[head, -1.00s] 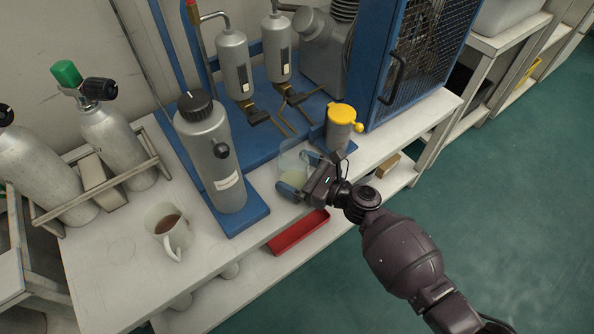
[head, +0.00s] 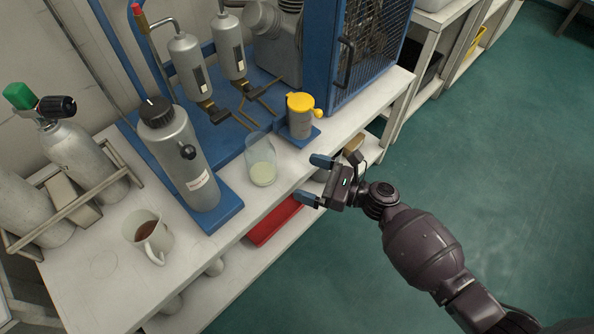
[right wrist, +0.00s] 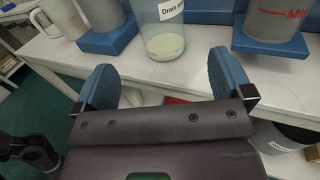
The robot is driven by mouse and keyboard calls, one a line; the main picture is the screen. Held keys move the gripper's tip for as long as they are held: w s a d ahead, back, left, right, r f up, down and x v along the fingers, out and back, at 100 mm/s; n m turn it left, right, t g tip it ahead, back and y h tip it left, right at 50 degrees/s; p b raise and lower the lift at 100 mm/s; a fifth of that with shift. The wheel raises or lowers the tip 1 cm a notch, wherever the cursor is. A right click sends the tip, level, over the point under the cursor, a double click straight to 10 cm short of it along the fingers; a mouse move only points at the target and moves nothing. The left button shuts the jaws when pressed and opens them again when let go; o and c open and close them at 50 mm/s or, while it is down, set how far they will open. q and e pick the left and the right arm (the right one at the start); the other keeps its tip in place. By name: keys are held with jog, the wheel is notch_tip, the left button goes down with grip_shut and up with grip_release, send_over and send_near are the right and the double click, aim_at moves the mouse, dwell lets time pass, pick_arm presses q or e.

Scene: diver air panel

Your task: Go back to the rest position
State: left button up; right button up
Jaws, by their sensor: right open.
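My right gripper (head: 314,180) is open and empty in the head view, just off the front edge of the white bench. Its two blue fingers also show in the right wrist view (right wrist: 160,92), spread apart with nothing between them. A clear beaker (head: 262,165) with pale liquid in its bottom stands upright on the bench, to the left of the fingers and apart from them. In the right wrist view the beaker (right wrist: 165,25) stands beyond the fingers and bears a label starting "Drain". My left gripper is in neither view.
A grey container with a yellow lid (head: 299,117), a grey cylinder (head: 188,160) on a blue base, and a mug (head: 150,236) of brown liquid stand on the bench (head: 95,290). A red tray (head: 272,222) lies on the lower shelf. Green floor (head: 480,190) is clear at right.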

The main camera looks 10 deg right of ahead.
jog(key=shift+s+d, duration=0.1)
jog(key=shift+d, duration=0.05)
dwell(0.5)
pick_arm(q)
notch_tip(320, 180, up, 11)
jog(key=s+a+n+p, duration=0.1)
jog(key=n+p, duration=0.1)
jog(key=p, duration=1.6)
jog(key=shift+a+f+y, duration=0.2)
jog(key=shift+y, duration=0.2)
pick_arm(e)
jog(key=s+d+r+n+h, duration=0.5)
jog(key=s+n, duration=0.3)
jog(key=s, duration=0.3)
jog(key=s+d+r+n+t+h, duration=0.1)
jog(key=s+d+r+n+h, duration=0.3)
jog(key=s+n, duration=0.5)
jog(key=s+d+r+n+h, duration=0.5)
jog(key=s+d+n+h, duration=0.1)
jog(key=s, duration=0.8)
jog(key=d+n, duration=0.1)
jog(key=n, duration=0.1)
jog(key=shift+s+d+r+n, duration=0.3)
jog(key=shift+s+r, duration=0.05)
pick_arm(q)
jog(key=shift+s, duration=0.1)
pick_arm(e)
jog(key=shift+c, duration=0.2)
